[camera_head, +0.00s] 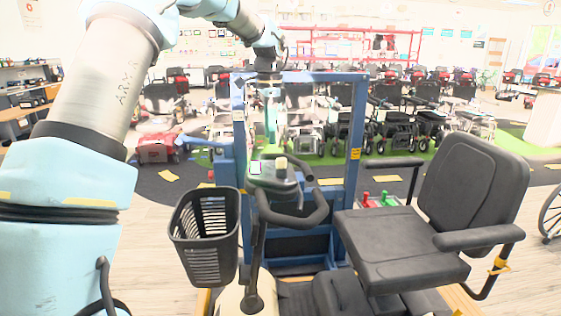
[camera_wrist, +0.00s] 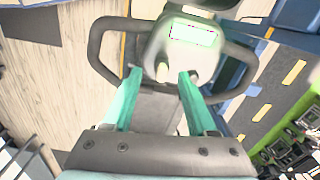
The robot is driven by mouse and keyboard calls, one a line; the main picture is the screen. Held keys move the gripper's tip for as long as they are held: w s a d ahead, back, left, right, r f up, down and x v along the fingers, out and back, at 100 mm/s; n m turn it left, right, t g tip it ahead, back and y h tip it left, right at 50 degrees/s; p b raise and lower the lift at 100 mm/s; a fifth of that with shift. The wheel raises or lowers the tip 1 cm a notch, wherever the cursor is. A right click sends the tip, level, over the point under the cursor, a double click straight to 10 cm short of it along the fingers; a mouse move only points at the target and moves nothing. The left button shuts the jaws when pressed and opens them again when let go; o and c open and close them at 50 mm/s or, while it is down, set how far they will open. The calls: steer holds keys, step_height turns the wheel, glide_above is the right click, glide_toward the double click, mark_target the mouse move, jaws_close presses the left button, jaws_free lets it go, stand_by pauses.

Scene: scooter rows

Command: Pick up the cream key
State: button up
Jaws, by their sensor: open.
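The cream key (camera_wrist: 163,72) is a small pale knob-like piece on the light grey control console (camera_wrist: 160,48) of a mobility scooter. It also shows on the console in the head view (camera_head: 281,163). My gripper (camera_wrist: 160,74) is open, its two teal fingers pointing at the console. In the wrist view the key shows between the fingertips, nearer the left one; I cannot tell whether they touch it. In the head view my gripper (camera_head: 270,135) hangs above the console, pointing down.
Black handlebars (camera_head: 290,212) loop around the console. A black basket (camera_head: 205,235) is at the left, a black seat (camera_head: 405,245) at the right. A blue frame (camera_head: 357,125) stands just behind. Rows of scooters fill the background.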

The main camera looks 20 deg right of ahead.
mark_target(281, 158)
steer(key=d, duration=0.1)
steer(key=d+m, duration=0.1)
steer(key=d, duration=0.1)
steer(key=shift+w+d+r, duration=0.2)
steer(key=shift+r, duration=0.05)
step_height(281, 158, down, 10)
steer(key=p, duration=0.3)
steer(key=shift+s+p, duration=0.1)
steer(key=shift+p, duration=0.25)
steer(key=shift+r, duration=0.1)
jaws_close()
